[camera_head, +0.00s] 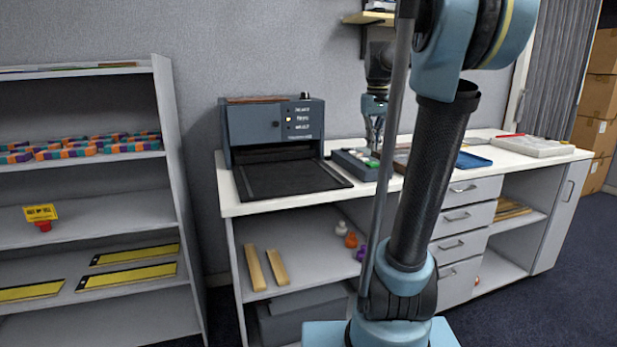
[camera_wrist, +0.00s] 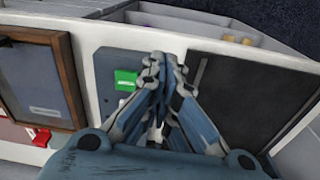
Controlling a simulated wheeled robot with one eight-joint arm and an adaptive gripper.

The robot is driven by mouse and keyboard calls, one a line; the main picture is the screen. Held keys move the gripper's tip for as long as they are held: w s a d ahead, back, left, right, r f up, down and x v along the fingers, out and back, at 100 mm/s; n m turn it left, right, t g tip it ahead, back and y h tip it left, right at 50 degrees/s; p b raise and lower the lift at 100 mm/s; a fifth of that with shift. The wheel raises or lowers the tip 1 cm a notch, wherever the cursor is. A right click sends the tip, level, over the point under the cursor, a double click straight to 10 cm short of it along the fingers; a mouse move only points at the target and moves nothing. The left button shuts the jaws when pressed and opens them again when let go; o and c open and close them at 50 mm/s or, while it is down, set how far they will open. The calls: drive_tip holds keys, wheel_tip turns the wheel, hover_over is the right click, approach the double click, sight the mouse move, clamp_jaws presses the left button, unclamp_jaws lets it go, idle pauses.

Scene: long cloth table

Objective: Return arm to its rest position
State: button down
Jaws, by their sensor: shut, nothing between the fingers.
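My gripper (camera_head: 375,150) hangs from my raised arm above the white tabletop (camera_head: 240,205), partly hidden behind my arm links in the head view. In the wrist view its fingers (camera_wrist: 164,62) are together with nothing between them. A grey box (camera_head: 350,163) with a green button is just below or beside the fingertips in the head view. The green button (camera_wrist: 125,80) also shows left of the fingers in the wrist view. Whether the fingers touch the box cannot be told.
A dark machine (camera_head: 275,128) with a flat black bed (camera_head: 290,180) stands left of the gripper. A blue tray (camera_head: 470,160) and a pale slab (camera_head: 532,146) lie to the right. A wall shelf (camera_head: 368,18) is behind the arm. A shelf unit (camera_head: 180,190) stands at left.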

drive_tip(key=s+a+f+m+t, duration=0.1)
drive_tip(key=s+a+f+m, duration=0.1)
drive_tip(key=s+f, duration=2.3)
drive_tip(key=shift+s+a+f+m+t, duration=0.2)
drive_tip(key=shift+a+f+m+t, duration=0.15)
drive_tip(key=shift+a, duration=0.25)
drive_tip(key=shift+w+f, duration=0.25)
drive_tip(key=shift+w, duration=0.25)
